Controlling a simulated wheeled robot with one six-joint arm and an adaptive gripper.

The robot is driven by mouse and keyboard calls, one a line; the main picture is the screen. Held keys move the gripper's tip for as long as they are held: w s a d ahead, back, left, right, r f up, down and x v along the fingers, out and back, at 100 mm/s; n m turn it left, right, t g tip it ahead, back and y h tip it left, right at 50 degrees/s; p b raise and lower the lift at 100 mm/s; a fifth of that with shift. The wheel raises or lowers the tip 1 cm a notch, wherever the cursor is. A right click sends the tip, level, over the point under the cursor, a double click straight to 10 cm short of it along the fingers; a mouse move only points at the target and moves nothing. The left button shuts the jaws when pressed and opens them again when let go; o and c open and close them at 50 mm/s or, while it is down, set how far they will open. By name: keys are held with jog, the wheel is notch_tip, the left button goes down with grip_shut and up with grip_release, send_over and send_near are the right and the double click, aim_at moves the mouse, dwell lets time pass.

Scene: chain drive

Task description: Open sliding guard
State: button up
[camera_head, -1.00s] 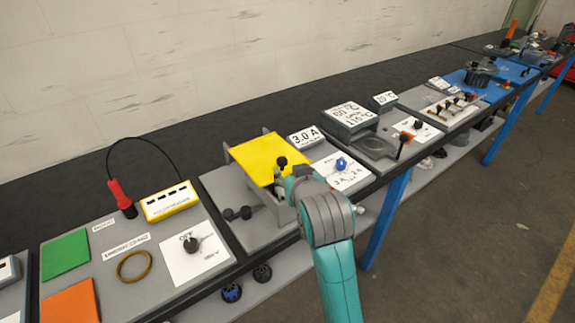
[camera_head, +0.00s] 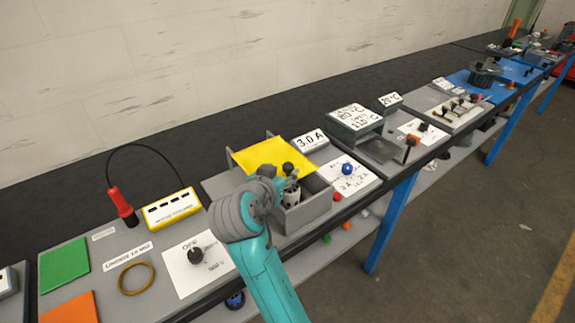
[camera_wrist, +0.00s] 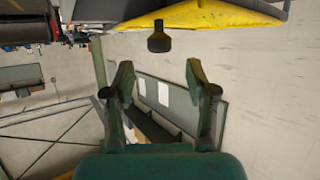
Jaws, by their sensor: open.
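The sliding guard is a yellow plate (camera_head: 270,151) over the rear part of a grey box (camera_head: 308,210). A black knob (camera_head: 288,168) stands on the guard. The front of the box is open, and a dark part (camera_head: 291,195) shows inside. My gripper is at the near left side of the box in the head view, with its fingers largely hidden by my wrist. In the wrist view my gripper (camera_wrist: 159,84) is open and empty. The knob (camera_wrist: 159,40) hangs beyond and between the fingertips, apart from them, with the yellow guard edge (camera_wrist: 215,17) above it.
A white card with a blue knob (camera_head: 347,169) and a 3.0 A sign (camera_head: 310,140) lie right of the box. A grey unit (camera_head: 352,122) stands further right. A yellow power strip (camera_head: 172,208) and a card with a black switch (camera_head: 195,255) are left.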

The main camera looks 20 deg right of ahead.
aim_at(287, 166)
jog(key=shift+x, duration=3.15)
grip_shut()
